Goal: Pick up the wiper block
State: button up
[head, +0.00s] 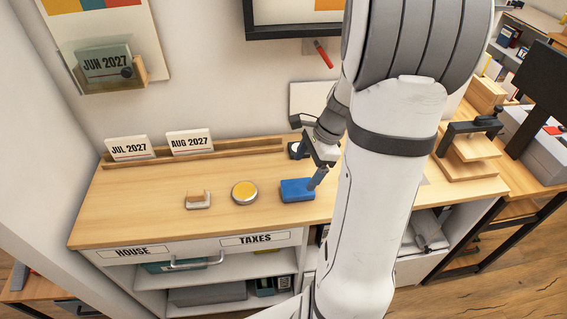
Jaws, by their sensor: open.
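A blue block (296,190), which looks like the wiper block, lies flat on the wooden desk top near its front edge. My gripper (314,183) points down at the right end of this block. Its jaws are open, and one finger shows at or just over the block's right end. The other finger is hard to make out. I cannot tell whether the fingers touch the block. My own arm hides the desk to the right of it.
Left of the blue block are a round tin (244,191) and a small pale block with a wooden top (198,199). A dark holder with a round white top (298,149) stands behind. A wooden rail (205,153) holds date cards. The desk's left part is clear.

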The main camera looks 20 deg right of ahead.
aim_at(299, 186)
jog(key=shift+w+d+f+m, duration=0.15)
jog(key=shift+d+f+m, duration=0.25)
jog(key=shift+d+m, duration=0.2)
jog(key=shift+f, duration=0.3)
jog(key=x, duration=0.7)
jog(key=shift+w+d+f, duration=0.1)
jog(key=shift+w+f, duration=0.1)
jog(key=shift+f, duration=0.05)
jog(key=shift+c, duration=0.5)
jog(key=c, duration=1)
